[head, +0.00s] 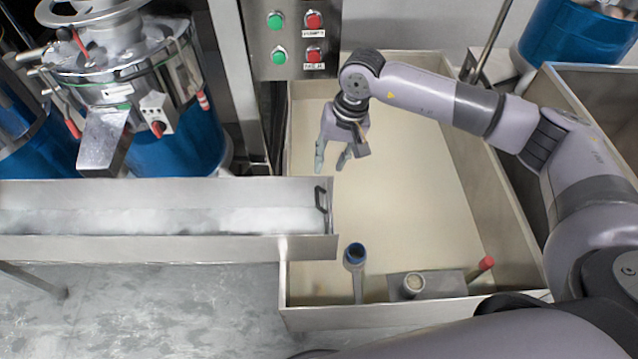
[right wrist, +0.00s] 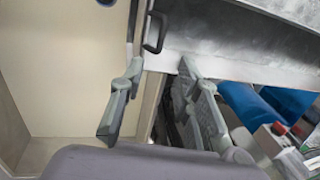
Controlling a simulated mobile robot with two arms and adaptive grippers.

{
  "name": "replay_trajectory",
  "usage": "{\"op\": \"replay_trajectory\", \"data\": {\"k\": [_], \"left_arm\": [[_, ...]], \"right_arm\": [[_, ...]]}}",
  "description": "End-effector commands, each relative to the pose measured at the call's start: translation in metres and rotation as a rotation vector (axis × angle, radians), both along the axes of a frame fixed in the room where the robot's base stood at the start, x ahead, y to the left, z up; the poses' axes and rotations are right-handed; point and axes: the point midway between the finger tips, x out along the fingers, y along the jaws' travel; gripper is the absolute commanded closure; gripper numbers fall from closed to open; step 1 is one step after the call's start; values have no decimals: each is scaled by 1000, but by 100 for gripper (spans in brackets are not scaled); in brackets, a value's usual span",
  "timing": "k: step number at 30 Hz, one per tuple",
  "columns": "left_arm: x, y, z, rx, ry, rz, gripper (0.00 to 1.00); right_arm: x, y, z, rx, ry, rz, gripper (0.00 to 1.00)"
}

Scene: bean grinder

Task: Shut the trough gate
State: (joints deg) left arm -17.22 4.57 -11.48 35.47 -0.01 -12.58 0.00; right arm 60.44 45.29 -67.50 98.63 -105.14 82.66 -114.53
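The metal trough (head: 150,247) runs in from the left in the head view, with pale material along its bottom. Its right end reaches over a large bin. A black gate handle (head: 321,199) is at that end, and it also shows in the right wrist view (right wrist: 155,32). How far the gate stands open is hard to tell. My right gripper (head: 332,165) is above the bin, just beyond the handle and apart from it. In the right wrist view its fingers (right wrist: 158,92) are spread with nothing between them. My left gripper is not in view.
The large bin (head: 400,180) has a pale floor and raised metal walls. A panel with green and red buttons (head: 293,38) stands behind the trough. A blue and steel machine (head: 180,140) is at the back left. Several fittings, including a red-tipped handle (head: 486,263), are at the bin's front.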

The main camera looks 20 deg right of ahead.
Motion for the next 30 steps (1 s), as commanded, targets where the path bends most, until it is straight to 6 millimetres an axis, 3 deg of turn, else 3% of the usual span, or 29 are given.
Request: {"op": "replay_trajectory", "data": {"k": [9,15,21,30], "left_arm": [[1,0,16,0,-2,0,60],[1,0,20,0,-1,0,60],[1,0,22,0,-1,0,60],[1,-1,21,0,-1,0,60]], "right_arm": [[3,15,-67,3,5,-2,70],[6,20,-97,2,3,-1,70],[7,23,-109,2,1,-1,70],[7,23,-110,2,0,-1,73]]}}
